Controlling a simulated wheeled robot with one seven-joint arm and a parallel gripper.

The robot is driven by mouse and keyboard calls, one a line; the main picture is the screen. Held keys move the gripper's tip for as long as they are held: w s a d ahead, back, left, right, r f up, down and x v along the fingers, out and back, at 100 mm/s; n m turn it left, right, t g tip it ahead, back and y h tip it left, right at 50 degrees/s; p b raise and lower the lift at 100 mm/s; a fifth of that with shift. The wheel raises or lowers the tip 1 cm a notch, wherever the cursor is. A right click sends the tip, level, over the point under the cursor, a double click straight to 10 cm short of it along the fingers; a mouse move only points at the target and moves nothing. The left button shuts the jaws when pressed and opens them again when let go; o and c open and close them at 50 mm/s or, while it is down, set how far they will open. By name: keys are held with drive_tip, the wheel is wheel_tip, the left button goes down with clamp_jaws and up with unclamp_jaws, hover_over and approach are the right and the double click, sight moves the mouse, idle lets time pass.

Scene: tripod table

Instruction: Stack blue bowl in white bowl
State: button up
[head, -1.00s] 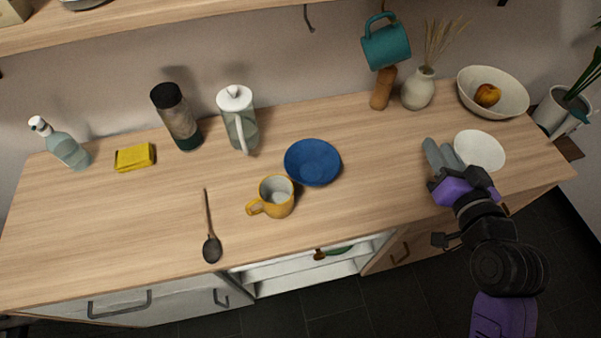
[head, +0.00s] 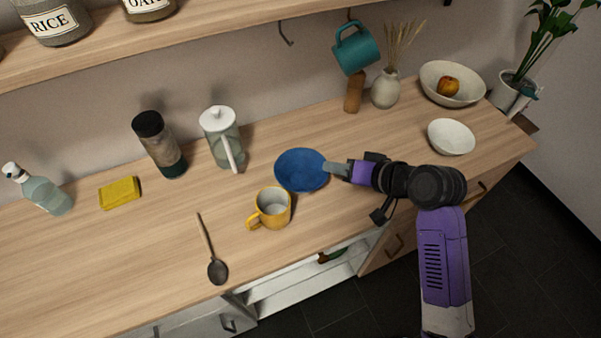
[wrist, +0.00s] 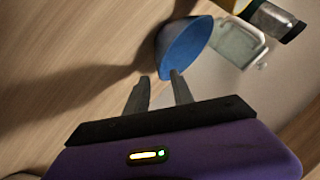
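The blue bowl (head: 302,170) sits upright on the counter, right of the white jug. It also shows in the wrist view (wrist: 185,46). The small white bowl (head: 451,137) stands empty at the right end of the counter. My gripper (head: 335,170) is at the blue bowl's right rim. In the wrist view the two fingers of my gripper (wrist: 160,88) are apart, with the bowl's near rim just past the tips, close to the right finger. I cannot tell whether a finger touches the rim.
A yellow mug (head: 272,208) stands just in front of the blue bowl. The jug (head: 222,140) is behind left. A larger bowl (head: 436,88) with fruit stands behind the white bowl. A vase (head: 385,90) and hanging teal mug (head: 357,50) are at the back.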

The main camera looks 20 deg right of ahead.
drive_tip(key=shift+x, duration=1.45)
drive_tip(key=shift+r, duration=0.1)
drive_tip(key=shift+c, duration=0.4)
clamp_jaws()
